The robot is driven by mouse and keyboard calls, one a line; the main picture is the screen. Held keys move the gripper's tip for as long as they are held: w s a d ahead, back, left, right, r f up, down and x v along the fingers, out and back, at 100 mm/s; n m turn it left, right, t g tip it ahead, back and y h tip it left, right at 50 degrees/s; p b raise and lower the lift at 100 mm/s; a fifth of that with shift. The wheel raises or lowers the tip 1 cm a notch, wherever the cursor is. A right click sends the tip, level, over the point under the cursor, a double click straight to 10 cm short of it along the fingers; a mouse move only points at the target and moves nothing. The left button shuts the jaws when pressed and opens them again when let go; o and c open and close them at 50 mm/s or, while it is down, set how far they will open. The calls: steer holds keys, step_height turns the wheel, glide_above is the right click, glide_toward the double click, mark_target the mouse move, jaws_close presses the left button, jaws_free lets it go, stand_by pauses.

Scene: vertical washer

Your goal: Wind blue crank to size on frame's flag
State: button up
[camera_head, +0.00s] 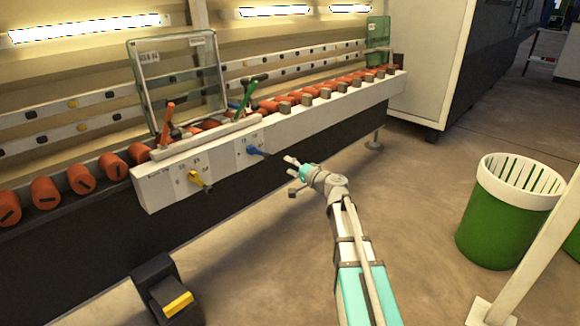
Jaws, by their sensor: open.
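The blue crank (257,151) sticks out from the front of the white control panel (160,186), on its right part, under a small printed scale. My gripper (289,174) is just right of the crank and slightly lower in the picture. It is open and empty, and appears apart from the crank. A glass frame (180,82) stands upright on the conveyor behind the panel. It has a small white flag (147,58) at its upper left, with print too small to read surely. Another glass frame (378,42) stands at the far right end.
A yellow crank (198,180) sits left on the panel. An orange lever (167,124) and a green lever (245,99) stand above it. A black pedal box (168,293) is on the floor. A green bin (508,211) stands right. Floor between is clear.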

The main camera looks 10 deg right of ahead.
steer(key=shift+s+a+r, duration=0.1)
steer(key=shift+s+a, duration=0.1)
steer(key=shift+a, duration=0.05)
steer(key=c, duration=0.4)
steer(key=s+a+n+g+p, duration=0.1)
steer(key=s+a+g+p, duration=0.1)
steer(key=s+a+n+g+p, duration=0.1)
steer(key=s+a+n+p, duration=0.1)
steer(key=shift+s+a+r+g+y+p, duration=0.2)
steer(key=shift+s+a+g+y+p, duration=0.1)
steer(key=shift+g+p, duration=0.1)
jaws_close()
steer(key=s+a+f+n+g+h+p, duration=0.1)
steer(key=s+a+n+g+h+p, duration=0.15)
steer(key=s+g+p, duration=0.5)
steer(key=s+d+r+n+g+h+p, duration=0.1)
steer(key=s+h+p, duration=0.3)
steer(key=s, duration=0.5)
steer(key=s+d+r+n+g+h+p, duration=0.1)
steer(key=s+d+h+p, duration=0.3)
steer(key=s, duration=0.4)
steer(key=shift+s+r+n+g+p, duration=0.4)
steer(key=shift+r+g, duration=0.1)
steer(key=shift+g, duration=0.35)
steer(key=shift+w+d, duration=0.1)
